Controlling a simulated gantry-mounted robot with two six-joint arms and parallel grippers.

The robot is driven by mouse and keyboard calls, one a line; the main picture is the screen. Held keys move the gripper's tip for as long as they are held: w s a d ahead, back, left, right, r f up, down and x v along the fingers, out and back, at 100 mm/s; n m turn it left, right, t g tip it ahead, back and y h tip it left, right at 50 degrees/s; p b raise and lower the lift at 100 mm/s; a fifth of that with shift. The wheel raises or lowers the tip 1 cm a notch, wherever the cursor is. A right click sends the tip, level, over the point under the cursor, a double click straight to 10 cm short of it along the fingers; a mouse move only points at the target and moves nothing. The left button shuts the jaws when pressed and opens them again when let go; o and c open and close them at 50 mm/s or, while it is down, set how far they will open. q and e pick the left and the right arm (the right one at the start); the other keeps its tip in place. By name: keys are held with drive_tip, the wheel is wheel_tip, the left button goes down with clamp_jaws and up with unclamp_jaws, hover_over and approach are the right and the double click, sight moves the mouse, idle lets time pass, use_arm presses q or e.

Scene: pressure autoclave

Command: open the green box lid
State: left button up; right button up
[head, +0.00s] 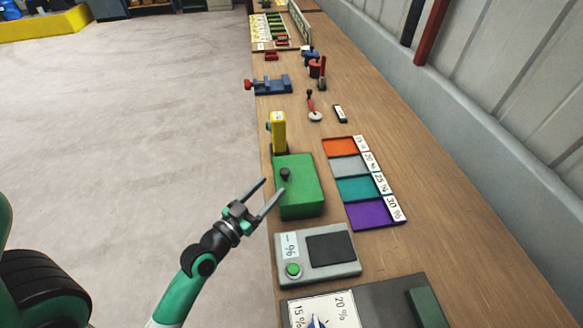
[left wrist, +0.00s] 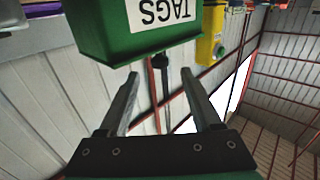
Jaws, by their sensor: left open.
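The green box (head: 305,198) stands on the wooden bench near its left edge, with its lid down and a black knob (head: 285,174) on top. My left gripper (head: 273,187) is open and empty. Its fingers point at the box's left side, close to the knob; in the head view I cannot tell the exact gap. In the left wrist view the green box (left wrist: 90,30) appears upside down with a white TAGS label (left wrist: 160,12). The dark knob (left wrist: 160,62) shows there beyond and between the open fingers (left wrist: 158,82). My right gripper is not in view.
A yellow device (head: 279,132) stands just behind the box. Coloured trays (head: 375,213) lie to its right, and a grey scale (head: 290,268) with a green button sits in front. A blue vise (head: 273,85) is farther back.

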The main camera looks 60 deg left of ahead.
sight(288, 169)
use_arm(q)
drive_tip(key=x, duration=1)
drive_tip(key=shift+w+a, duration=0.15)
drive_tip(key=shift+w, duration=0.2)
clamp_jaws()
idle(0.8)
